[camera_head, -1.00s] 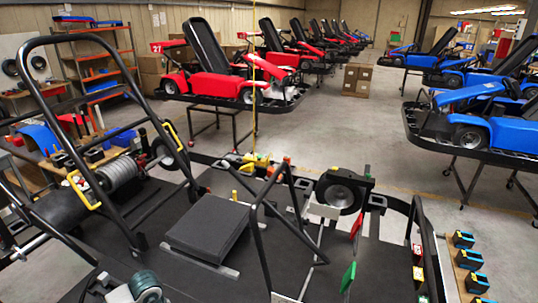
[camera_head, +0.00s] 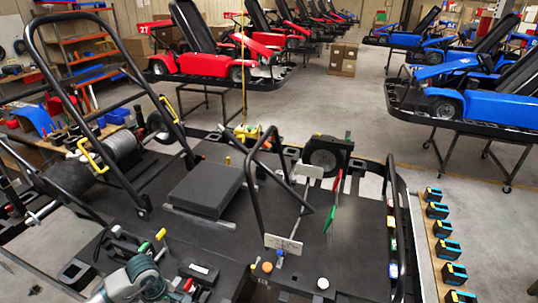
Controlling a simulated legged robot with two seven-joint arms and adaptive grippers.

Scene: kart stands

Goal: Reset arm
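Neither of my grippers shows in the head view, and I see no part of my arms that I can be sure of. A bare kart chassis (camera_head: 290,216) with a dark floor fills the front of the view. A flat black block (camera_head: 206,190) lies on it left of the middle. A black bent tube frame (camera_head: 262,190) rises to its right. A red pedal (camera_head: 336,188) and a green pedal (camera_head: 329,220) stand beyond that frame.
Several blue-and-black blocks (camera_head: 443,250) line a wooden strip at right. A grey-teal rounded part (camera_head: 148,280) is at the bottom left. Red karts (camera_head: 215,66) and blue karts (camera_head: 468,100) stand on stands behind.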

